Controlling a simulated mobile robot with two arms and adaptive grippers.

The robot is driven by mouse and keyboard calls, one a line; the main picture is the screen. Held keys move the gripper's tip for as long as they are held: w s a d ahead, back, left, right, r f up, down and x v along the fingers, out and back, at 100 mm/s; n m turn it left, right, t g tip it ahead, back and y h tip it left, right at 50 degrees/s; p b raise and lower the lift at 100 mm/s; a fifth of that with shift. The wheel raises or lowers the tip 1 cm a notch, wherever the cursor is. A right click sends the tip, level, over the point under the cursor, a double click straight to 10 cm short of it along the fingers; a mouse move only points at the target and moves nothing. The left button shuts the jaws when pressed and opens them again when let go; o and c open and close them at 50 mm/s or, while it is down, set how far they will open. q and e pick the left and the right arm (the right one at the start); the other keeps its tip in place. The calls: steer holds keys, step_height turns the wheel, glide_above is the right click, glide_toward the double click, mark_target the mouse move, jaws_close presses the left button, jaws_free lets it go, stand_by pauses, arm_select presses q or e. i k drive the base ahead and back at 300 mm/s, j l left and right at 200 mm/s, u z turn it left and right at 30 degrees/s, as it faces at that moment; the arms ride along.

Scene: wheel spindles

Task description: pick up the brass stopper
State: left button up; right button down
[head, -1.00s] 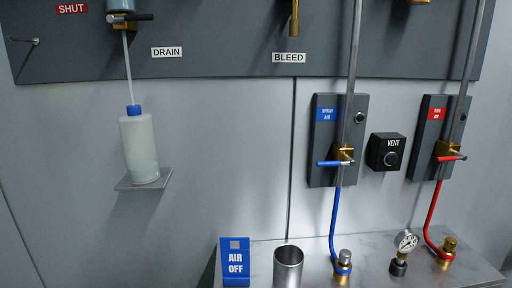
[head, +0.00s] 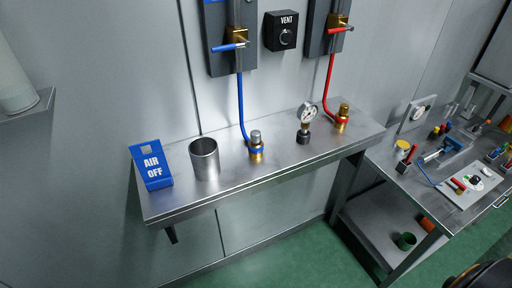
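Two brass pieces stand upright on the steel shelf (head: 225,195). One brass piece with a grey top (head: 256,153) has a blue collar at the end of the blue hose (head: 241,105). The other brass piece (head: 342,118) stands farther right at the end of the red hose (head: 328,90). I cannot tell which of them, if either, is the brass stopper. Neither of my grippers is in view.
A steel cup (head: 205,160), a blue AIR OFF stand (head: 152,167) and a pressure gauge (head: 308,113) also stand on the shelf. A cluttered workbench (head: 425,180) is at the right. The shelf's front strip is clear. Green floor (head: 290,255) shows below.

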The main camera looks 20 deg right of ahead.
mark_target(344, 108)
steer(key=z, duration=1.35)
steer(key=k+l+z, duration=0.1)
steer(key=l+z, duration=0.25)
steer(key=l, duration=0.25)
steer(key=l+z, duration=0.35)
steer(key=l, duration=0.25)
steer(key=k, duration=0.05)
